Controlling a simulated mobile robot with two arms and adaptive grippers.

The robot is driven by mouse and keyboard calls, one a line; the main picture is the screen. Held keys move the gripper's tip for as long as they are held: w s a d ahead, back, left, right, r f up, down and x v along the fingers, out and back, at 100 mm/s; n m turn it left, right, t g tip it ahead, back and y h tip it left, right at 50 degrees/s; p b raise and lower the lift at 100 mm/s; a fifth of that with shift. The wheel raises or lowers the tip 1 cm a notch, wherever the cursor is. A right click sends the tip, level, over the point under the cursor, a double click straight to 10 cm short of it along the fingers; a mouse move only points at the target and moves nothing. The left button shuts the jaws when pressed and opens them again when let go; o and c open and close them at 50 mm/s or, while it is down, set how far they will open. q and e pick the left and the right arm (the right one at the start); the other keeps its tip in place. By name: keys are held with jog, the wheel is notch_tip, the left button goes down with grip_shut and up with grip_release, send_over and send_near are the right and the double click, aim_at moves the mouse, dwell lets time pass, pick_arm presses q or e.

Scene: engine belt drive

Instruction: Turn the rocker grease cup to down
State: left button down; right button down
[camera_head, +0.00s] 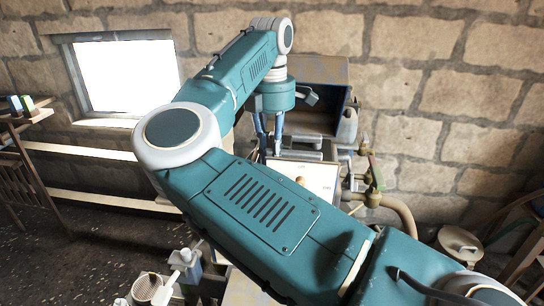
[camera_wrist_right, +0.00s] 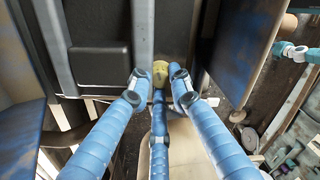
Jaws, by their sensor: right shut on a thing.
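My right arm comes in from the lower right and bends back to the machine. Its right gripper (camera_head: 270,145) points down beside the machine's dark box-like housing (camera_head: 312,78). In the right wrist view, the blue fingers of this gripper (camera_wrist_right: 158,82) close around a small round brass-yellow piece, which looks like the grease cup (camera_wrist_right: 160,70). Only its upper part shows between the fingertips. Its turn position cannot be read. In the head view the cup is hidden by the arm and gripper. My left gripper is not in view.
A cream panel (camera_head: 322,178) with a small knob stands just in front of the gripper. Brass pipe fittings (camera_head: 373,199) and a hose (camera_head: 402,212) are to its right. Bottles and cups (camera_head: 148,288) stand at the lower left. Dark plates flank the fingers in the wrist view.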

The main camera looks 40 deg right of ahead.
jog(key=shift+m, duration=1.6)
jog(key=c, duration=1.6)
grip_release()
jog(key=shift+b, duration=0.3)
notch_tip(320, 180, up, 12)
jog(key=shift+w+d+r, duration=0.1)
jog(key=shift+d, duration=0.05)
